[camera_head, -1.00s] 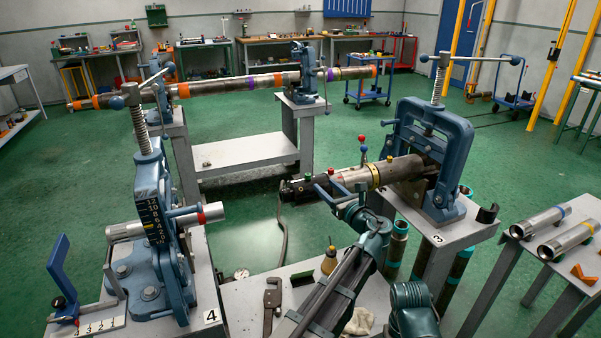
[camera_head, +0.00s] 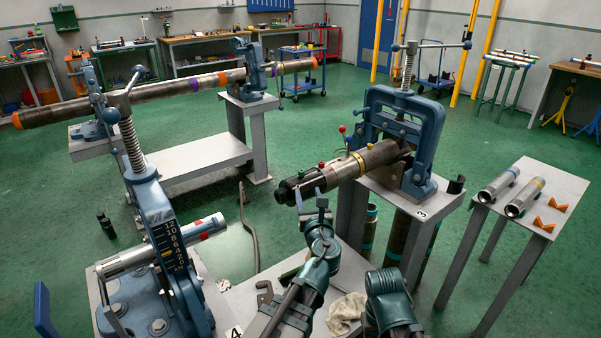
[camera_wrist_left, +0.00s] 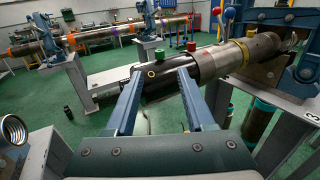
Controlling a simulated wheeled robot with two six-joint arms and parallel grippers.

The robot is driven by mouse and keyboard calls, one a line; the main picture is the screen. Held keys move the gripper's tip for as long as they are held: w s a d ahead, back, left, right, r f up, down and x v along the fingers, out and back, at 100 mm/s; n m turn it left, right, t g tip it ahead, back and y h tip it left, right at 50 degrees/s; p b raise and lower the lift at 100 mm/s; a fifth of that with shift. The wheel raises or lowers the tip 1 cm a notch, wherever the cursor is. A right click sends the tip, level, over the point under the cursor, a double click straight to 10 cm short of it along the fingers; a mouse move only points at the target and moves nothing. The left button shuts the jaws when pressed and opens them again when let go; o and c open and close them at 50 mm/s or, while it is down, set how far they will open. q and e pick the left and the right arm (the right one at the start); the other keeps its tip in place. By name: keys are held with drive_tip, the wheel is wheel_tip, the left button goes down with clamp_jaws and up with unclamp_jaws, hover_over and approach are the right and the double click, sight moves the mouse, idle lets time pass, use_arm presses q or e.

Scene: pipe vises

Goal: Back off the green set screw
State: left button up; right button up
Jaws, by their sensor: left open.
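The green set screw (camera_head: 302,174) sits on top of the dark end collar of a pipe tool (camera_head: 338,168) clamped in the blue vise numbered 3 (camera_head: 427,150). It also shows in the left wrist view as a green knob (camera_wrist_left: 159,55), with a small brass ring on the collar below it. My left gripper (camera_head: 310,194) is open and empty, on the near side of the collar. In the wrist view its two blue fingers (camera_wrist_left: 158,76) stand apart, and the green screw appears just beyond and between their tips. A red screw (camera_wrist_left: 191,46) is to the right.
Vise 4 (camera_head: 150,225) stands at the near left with a pipe in it. A long banded pipe (camera_head: 165,92) spans the stands behind. A cloth (camera_head: 347,311) lies on the near bench. A side table (camera_head: 545,185) at right holds two steel tubes. Green floor lies open behind.

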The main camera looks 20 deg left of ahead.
sight(302, 174)
use_arm(q)
drive_tip(key=x, duration=1.2)
drive_tip(key=shift+w+a, duration=0.15)
drive_tip(key=shift+w, duration=0.2)
clamp_jaws()
